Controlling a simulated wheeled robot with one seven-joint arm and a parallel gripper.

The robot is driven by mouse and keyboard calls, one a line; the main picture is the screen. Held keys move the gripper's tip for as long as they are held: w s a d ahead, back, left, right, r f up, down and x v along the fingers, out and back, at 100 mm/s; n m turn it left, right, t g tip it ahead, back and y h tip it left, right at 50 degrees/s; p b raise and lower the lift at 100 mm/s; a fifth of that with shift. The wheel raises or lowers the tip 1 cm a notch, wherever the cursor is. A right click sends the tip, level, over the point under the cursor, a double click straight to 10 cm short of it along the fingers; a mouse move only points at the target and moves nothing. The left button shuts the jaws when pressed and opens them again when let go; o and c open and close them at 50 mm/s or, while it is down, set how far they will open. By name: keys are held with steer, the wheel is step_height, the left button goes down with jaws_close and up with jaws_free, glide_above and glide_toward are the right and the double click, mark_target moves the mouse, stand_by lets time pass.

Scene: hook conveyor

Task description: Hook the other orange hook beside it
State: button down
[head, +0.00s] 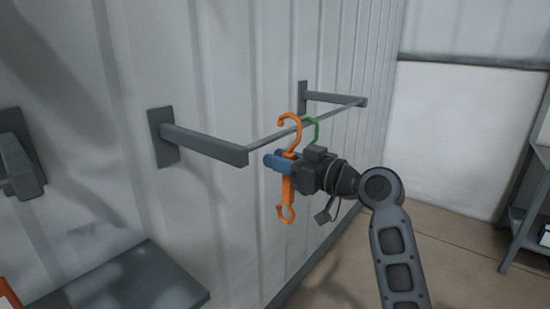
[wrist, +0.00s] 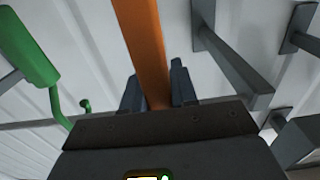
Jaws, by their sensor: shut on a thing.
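My gripper (head: 277,161), with blue fingers, is shut on an orange hook (head: 287,205) beside the wall-mounted rod. The hook is upright, its upper curve at rod height and its smaller lower curl below the fingers. I cannot tell whether the upper curve is over the rod or just in front of it. In the wrist view the orange shank (wrist: 145,45) runs up between the fingers (wrist: 158,92). A green hook (head: 315,126) is on the rod (head: 335,112), just right of the orange one; its lower part is hidden behind my gripper. It also shows in the wrist view (wrist: 30,48).
Two grey wall brackets (head: 205,143) and (head: 330,98) carry the rod's ends. A grey ledge (head: 120,285) is at the lower left, and another grey wall fixture (head: 18,160) is at the left edge. Shelving (head: 525,215) stands at the far right. The floor between is clear.

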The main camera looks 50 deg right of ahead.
steer(key=s, duration=0.7)
steer(key=shift+b, duration=0.4)
steer(key=shift+d+r, duration=0.1)
steer(key=shift+d, duration=0.05)
stand_by(1.1)
